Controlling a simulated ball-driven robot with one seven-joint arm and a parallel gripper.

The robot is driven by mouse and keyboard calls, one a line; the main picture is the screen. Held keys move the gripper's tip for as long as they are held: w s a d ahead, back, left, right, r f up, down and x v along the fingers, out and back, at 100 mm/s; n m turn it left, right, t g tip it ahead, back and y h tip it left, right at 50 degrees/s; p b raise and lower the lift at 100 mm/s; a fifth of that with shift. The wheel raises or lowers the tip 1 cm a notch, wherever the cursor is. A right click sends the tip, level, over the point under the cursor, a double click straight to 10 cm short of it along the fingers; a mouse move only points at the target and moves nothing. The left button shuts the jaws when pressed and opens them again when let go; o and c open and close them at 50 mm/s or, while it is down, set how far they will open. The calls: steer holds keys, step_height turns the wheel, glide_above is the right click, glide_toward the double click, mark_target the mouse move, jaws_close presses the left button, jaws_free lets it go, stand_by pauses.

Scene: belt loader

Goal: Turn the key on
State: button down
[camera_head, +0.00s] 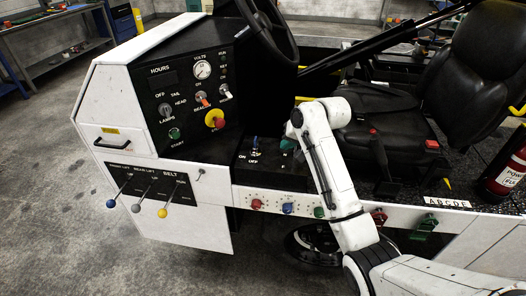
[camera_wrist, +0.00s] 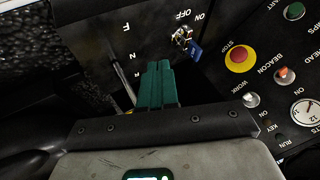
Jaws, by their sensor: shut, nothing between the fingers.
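The blue key (camera_wrist: 195,50) sits in a metal switch on a black panel, beside OFF and ON labels, in the upper right of the wrist view. It also shows small on the low console in the head view (camera_head: 255,143); which label it points at I cannot tell. My gripper (camera_wrist: 158,68) has green fingers closed together with nothing between them. In the wrist view the fingertips are below and left of the key, apart from it. In the head view my gripper (camera_head: 288,146) is just right of the key, partly hidden by my wrist.
A gear lever (camera_wrist: 121,76) stands by the F and N marks, close left of my fingers. A red stop button on yellow (camera_head: 215,119) and a dashboard (camera_head: 170,95) lie to the left. The steering wheel (camera_head: 268,30) is above, the black seat (camera_head: 440,90) right.

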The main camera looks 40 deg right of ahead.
mark_target(257, 155)
steer(key=x, duration=0.9)
steer(key=shift+a+p, duration=0.1)
steer(key=shift+p, duration=0.2)
steer(key=shift+w+a+r+p, duration=0.15)
steer(key=shift+w+a+p, duration=0.2)
steer(key=shift+w+a, duration=0.9)
steer(key=shift+w, duration=0.2)
